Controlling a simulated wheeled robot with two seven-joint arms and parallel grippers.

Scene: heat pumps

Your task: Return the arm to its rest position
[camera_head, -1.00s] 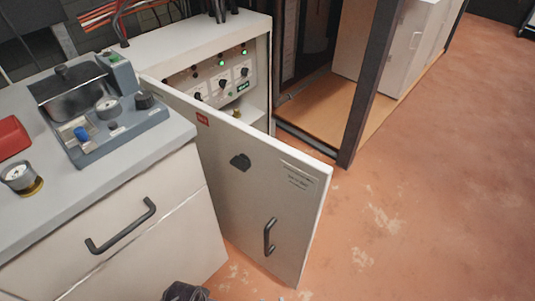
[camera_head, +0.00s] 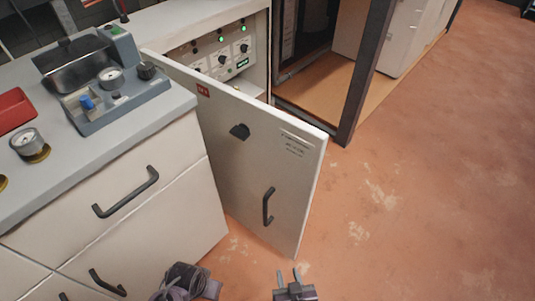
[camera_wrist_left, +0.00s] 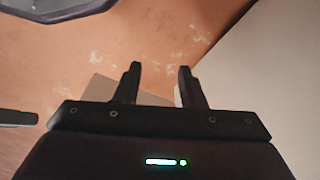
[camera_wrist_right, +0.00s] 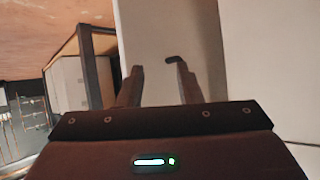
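My right gripper (camera_head: 289,276) shows at the bottom of the head view, low over the floor in front of the open cabinet door. In the right wrist view its two fingers (camera_wrist_right: 158,82) stand apart with nothing between them. My left gripper (camera_wrist_left: 158,82) is open and empty in the left wrist view, with orange floor beyond its fingertips. At the bottom of the head view, a dark part of my left arm shows beside the drawers; the left fingertips cannot be made out there. Neither gripper touches anything that I can see.
The white cabinet door (camera_head: 262,160) stands open, showing a control panel (camera_head: 215,52) with green lights. At left is a counter (camera_head: 60,165) with drawers, a grey device (camera_head: 110,88), a gauge (camera_head: 30,143) and a red box (camera_head: 12,110). The floor (camera_head: 430,190) at right is clear.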

